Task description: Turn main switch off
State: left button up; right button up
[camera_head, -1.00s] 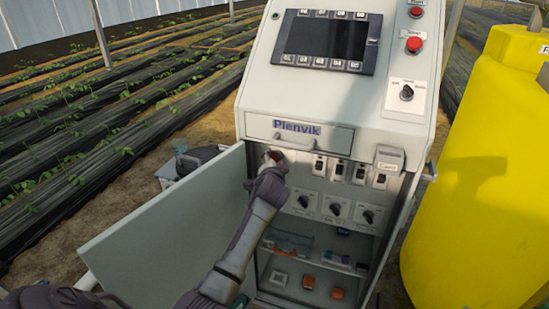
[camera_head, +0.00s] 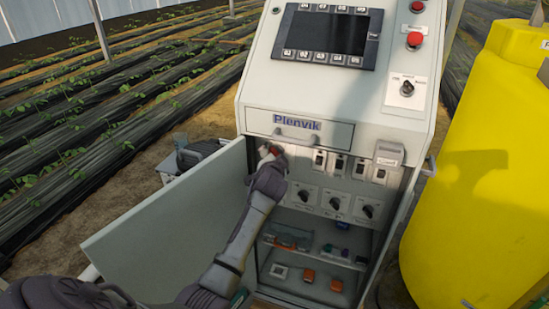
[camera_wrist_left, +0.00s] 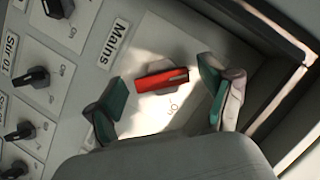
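The main switch is a red rotary handle (camera_wrist_left: 162,80) on a pale plate (camera_wrist_left: 148,118) beside the label "Mains" (camera_wrist_left: 113,42) in the left wrist view. My left gripper (camera_wrist_left: 160,98) is open, with one teal-padded finger on each side of the red handle and gaps between pads and handle. In the head view my left gripper (camera_head: 266,155) is at the upper left of the open cabinet and partly hides the red handle. My right gripper is not in view.
The cabinet door (camera_head: 170,225) hangs open left of my left arm. Black rotary knobs (camera_head: 335,203) and small switches sit right of the main switch. A red button (camera_head: 414,39) is on the upper panel. A yellow tank (camera_head: 470,190) stands at right.

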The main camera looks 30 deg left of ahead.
pick_arm(q)
jog(key=v, duration=1.2)
dwell(0.4)
jog(key=s+d+f+g+h, duration=0.2)
jog(key=s+d+f, duration=0.15)
jog(key=f, duration=0.85)
jog(key=s+d+f+m+g+h, duration=0.1)
jog(key=s+d+f+h, duration=0.2)
jog(key=f, duration=1)
jog(key=s+d+f+g, duration=0.2)
jog(key=s+d+f, duration=0.15)
jog(key=f, duration=0.85)
jog(key=s+d+f+g+h, duration=0.1)
jog(key=s+f+g, duration=0.1)
jog(key=s+f, duration=0.7)
jog(key=s+d+f+g+h, duration=0.1)
jog(key=s+f+g, duration=0.1)
jog(key=s+f, duration=0.7)
jog(key=s+d+f+n+g, duration=0.1)
jog(key=s+f, duration=0.3)
jog(key=s, duration=1.9)
jog(key=shift+n+g, duration=0.5)
jog(key=shift+g, duration=0.4)
jog(key=shift+w, duration=0.1)
